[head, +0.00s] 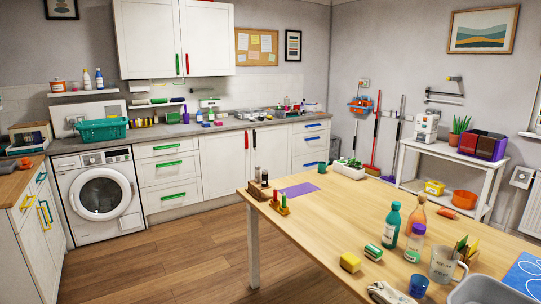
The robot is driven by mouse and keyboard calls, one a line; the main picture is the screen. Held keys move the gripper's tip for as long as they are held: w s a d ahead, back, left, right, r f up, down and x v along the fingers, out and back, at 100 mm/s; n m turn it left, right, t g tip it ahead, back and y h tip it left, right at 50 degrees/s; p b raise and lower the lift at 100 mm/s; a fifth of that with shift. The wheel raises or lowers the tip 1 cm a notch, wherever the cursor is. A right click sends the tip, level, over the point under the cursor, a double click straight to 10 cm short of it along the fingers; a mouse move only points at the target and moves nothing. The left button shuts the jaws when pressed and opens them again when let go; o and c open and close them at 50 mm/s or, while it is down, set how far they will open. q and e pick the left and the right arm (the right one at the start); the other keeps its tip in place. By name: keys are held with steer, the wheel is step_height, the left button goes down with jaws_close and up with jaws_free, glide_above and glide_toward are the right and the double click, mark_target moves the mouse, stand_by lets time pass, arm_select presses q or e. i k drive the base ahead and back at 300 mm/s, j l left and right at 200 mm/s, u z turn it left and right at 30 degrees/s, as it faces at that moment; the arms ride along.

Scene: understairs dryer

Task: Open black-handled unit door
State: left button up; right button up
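A white base unit under the counter has two doors side by side, both shut. The right door (273,148) carries a black upright handle (254,139) near its left edge. The left door (220,162) carries a dark red upright handle (244,141) beside it. The lower right part of the black-handled door is hidden behind the wooden table and things on it. Neither of my grippers shows in the head view.
A wooden table (330,215) with bottles, a mug and sponges fills the right foreground. A washing machine (98,195) and green-handled drawers (168,172) stand left of the unit. The wooden floor (160,262) is clear in front of them.

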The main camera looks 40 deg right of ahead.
mark_target(270, 145)
steer(key=i+l+z, duration=0.15)
steer(key=i, duration=3.75)
steer(key=i+l+z, duration=0.15)
steer(key=i+z, duration=0.25)
steer(key=i, duration=0.2)
steer(key=i+z, duration=0.4)
steer(key=i, duration=0.2)
steer(key=i+j+z, duration=0.2)
steer(key=i+z, duration=0.2)
steer(key=i, duration=0.15)
steer(key=i+l+z, duration=0.2)
steer(key=i+z, duration=0.2)
steer(key=i+l+z, duration=0.1)
steer(key=i+z, duration=0.65)
steer(key=i+j+z, duration=0.35)
steer(key=i, duration=0.2)
steer(key=i+l+u, duration=0.25)
steer(key=i+u, duration=0.2)
steer(key=i+l+u, duration=0.85)
steer(key=i+l, duration=0.05)
steer(key=l, duration=0.1)
